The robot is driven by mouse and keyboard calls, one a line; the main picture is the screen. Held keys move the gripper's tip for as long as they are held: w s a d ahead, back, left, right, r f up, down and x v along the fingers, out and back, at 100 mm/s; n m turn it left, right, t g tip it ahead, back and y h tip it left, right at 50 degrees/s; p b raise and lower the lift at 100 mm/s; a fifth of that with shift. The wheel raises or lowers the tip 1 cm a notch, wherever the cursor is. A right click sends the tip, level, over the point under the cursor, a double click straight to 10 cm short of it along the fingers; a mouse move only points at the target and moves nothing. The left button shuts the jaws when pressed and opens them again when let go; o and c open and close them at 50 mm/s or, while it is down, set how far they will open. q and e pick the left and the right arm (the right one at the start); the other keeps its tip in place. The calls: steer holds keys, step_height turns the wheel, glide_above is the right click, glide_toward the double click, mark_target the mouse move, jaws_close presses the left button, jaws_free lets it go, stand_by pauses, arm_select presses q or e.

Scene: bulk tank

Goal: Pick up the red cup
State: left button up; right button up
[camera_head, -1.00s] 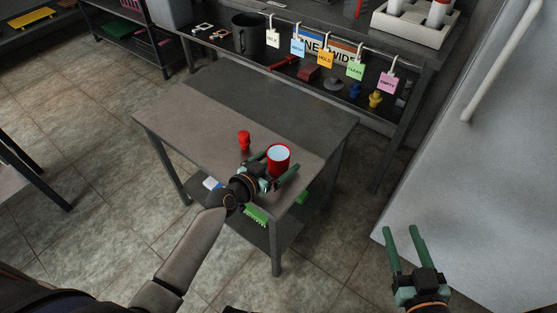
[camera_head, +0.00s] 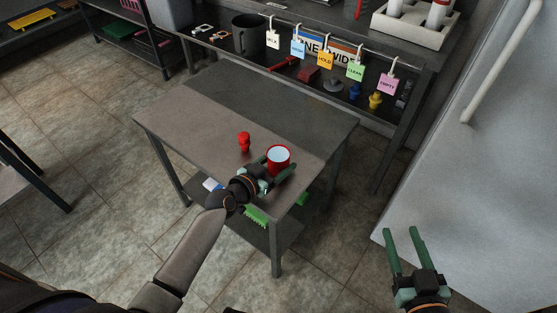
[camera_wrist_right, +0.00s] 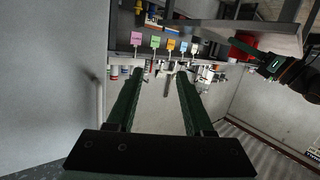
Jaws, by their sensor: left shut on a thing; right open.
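The red cup (camera_head: 278,168), with a pale bluish-white inside, is upright at the front right of the grey table (camera_head: 210,125). My left gripper (camera_head: 272,166) reaches it from the front left and is shut on it, one finger on each side. The cup's lower part is hidden behind the gripper, so I cannot tell whether its base touches the table. My right gripper (camera_head: 407,252) is open and empty at the lower right, away from the table. In the right wrist view its two green fingers (camera_wrist_right: 158,95) are apart with nothing between them.
A small red object (camera_head: 244,142) stands on the table left of the cup. Behind is a bench with a black pot (camera_head: 249,35) and a rail of hanging coloured tags (camera_head: 325,58). A large pale tank (camera_head: 480,190) is at right. The table's back half is clear.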

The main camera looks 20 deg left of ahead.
arm_select(q)
steer(key=shift+r, duration=0.15)
arm_select(e)
steer(key=shift+s+f, duration=0.1)
steer(key=shift+f, duration=0.15)
